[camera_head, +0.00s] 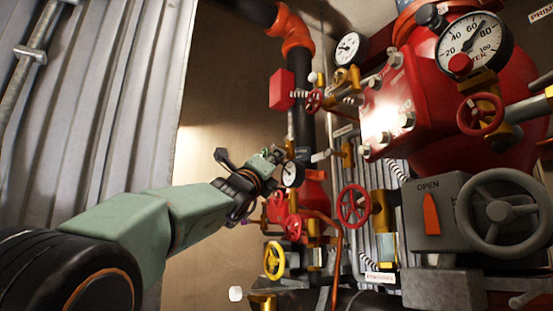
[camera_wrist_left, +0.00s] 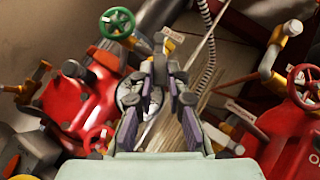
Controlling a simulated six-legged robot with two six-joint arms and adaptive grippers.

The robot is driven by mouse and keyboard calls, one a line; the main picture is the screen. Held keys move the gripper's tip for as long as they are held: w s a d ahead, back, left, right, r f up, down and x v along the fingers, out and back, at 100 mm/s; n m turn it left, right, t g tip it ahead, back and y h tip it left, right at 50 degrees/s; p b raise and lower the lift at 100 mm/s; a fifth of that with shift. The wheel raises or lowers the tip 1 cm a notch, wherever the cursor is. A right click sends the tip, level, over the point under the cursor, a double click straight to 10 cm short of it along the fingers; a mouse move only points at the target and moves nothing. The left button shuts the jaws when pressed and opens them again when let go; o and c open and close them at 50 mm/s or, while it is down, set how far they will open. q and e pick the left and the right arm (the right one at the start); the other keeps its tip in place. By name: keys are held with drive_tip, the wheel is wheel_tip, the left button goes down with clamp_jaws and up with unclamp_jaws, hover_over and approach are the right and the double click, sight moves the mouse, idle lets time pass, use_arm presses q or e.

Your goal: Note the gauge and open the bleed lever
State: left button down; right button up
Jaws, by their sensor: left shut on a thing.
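My left gripper (camera_head: 277,157) reaches in from the left, in front of the black riser pipe. It is shut, and in the left wrist view (camera_wrist_left: 165,66) its fingers are close together. What they hold is mostly hidden by the fingers; it appears to be the bleed lever. A small round gauge (camera_head: 292,174) with a white face sits just below and right of the fingertips. Its face (camera_wrist_left: 130,94) is partly covered by the fingers in the left wrist view, and I cannot read it. My right gripper is in neither view.
Red handwheels (camera_head: 354,206) and a yellow handwheel (camera_head: 274,260) crowd the pipework. A large gauge (camera_head: 476,40) and a grey wheel box marked OPEN (camera_head: 440,212) stand at the right. A green handwheel (camera_wrist_left: 117,23) shows in the left wrist view. Corrugated metal (camera_head: 95,90) lines the left.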

use_arm(q)
drive_tip(key=shift+w+a+f+m+g+h+p, duration=0.15)
drive_tip(key=shift+m+h+p, duration=0.1)
drive_tip(key=shift+m+h, duration=0.4)
drive_tip(key=shift+w+a+r+m+g+h+p, duration=0.1)
drive_tip(key=shift+m+h+p, duration=0.1)
drive_tip(key=shift+m+h, duration=0.45)
drive_tip(key=shift+w+a+f+m+g+h+p, duration=0.15)
drive_tip(key=shift+m+h+p, duration=0.1)
drive_tip(key=shift+m+h, duration=0.4)
drive_tip(key=shift+d, duration=0.1)
drive_tip(key=c, duration=1.3)
unclamp_jaws()
drive_tip(key=shift+s+f, duration=0.1)
drive_tip(key=shift+f, duration=0.05)
drive_tip(key=shift+v, duration=3.65)
